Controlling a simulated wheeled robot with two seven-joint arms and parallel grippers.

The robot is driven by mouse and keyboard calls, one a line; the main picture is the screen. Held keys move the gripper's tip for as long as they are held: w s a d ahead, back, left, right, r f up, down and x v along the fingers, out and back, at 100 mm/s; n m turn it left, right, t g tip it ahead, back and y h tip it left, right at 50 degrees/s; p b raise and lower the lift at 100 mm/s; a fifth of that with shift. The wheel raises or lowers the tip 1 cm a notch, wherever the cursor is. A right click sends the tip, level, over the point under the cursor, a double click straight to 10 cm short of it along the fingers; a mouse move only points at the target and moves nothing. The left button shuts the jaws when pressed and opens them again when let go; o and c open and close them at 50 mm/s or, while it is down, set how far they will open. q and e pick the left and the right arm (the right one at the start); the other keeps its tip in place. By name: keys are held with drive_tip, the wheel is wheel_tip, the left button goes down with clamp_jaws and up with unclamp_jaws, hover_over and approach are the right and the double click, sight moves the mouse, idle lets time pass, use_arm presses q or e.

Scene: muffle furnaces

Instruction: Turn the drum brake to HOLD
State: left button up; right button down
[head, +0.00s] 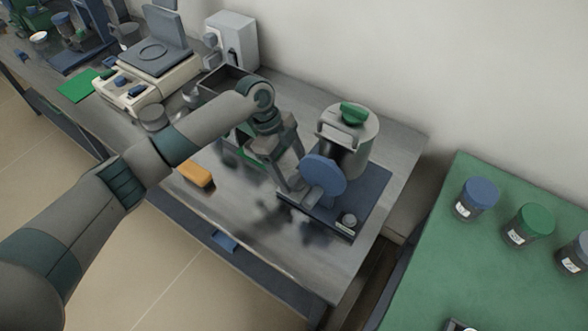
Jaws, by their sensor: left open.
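The drum unit stands near the right end of the steel bench, with a grey drum (352,135) on a dark blue base (368,200). A green knob (353,112) sits on top of the drum. A round blue disc (324,174) faces me at the unit's front left. A small grey knob (349,219) and a pale label are at the base's front corner; the label is too small to read. My left gripper (293,185) is open and points down just left of the blue disc; I cannot tell whether it touches it. My right gripper is not in view.
An orange block (197,174) lies on the bench (235,203) left of the gripper. Behind my arm are an open dark box (232,79), a balance-like device (150,62) and a grey-white box (232,38). A green table (470,255) with lidded jars stands at right, across a gap.

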use_arm(q)
drive_tip(key=shift+s+d+f, duration=0.1)
drive_tip(key=shift+d+f, duration=0.1)
drive_tip(key=shift+f, duration=0.45)
drive_tip(key=c, duration=1)
drive_tip(key=shift+d+f+m+b, duration=0.1)
drive_tip(key=shift+f+m+b, duration=0.05)
drive_tip(key=shift+m+b, duration=0.45)
drive_tip(key=shift+c, duration=0.2)
drive_tip(key=shift+g, duration=0.3)
drive_tip(key=shift+r, duration=0.2)
drive_tip(key=o, duration=1)
drive_tip(key=shift+o, duration=0.2)
